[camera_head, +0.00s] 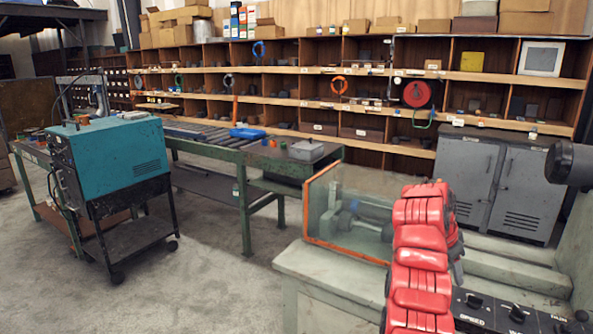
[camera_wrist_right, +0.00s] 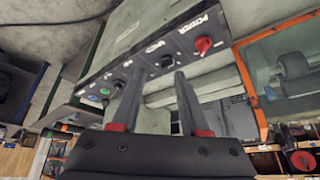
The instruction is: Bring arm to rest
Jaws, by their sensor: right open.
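My right arm (camera_head: 420,262), with red padded segments, rises from the bottom of the head view in front of a grey-green machine. I cannot make out its gripper clearly there. In the right wrist view my right gripper (camera_wrist_right: 159,72) is open, its two dark fingers apart with nothing between them. It is near the machine's control panel (camera_wrist_right: 150,42); whether it touches is not clear. My left arm and left gripper are not in view. A metal piece with round, flange-like ends (camera_head: 346,219) lies behind the machine's clear guard, partly hidden.
The orange-framed clear guard (camera_head: 333,205) stands left of my arm. Control knobs (camera_head: 517,313) are at its lower right. A green roller table (camera_head: 243,160), a teal cart (camera_head: 118,150), grey cabinets (camera_head: 484,180) and shelves stand beyond. The floor at lower left is free.

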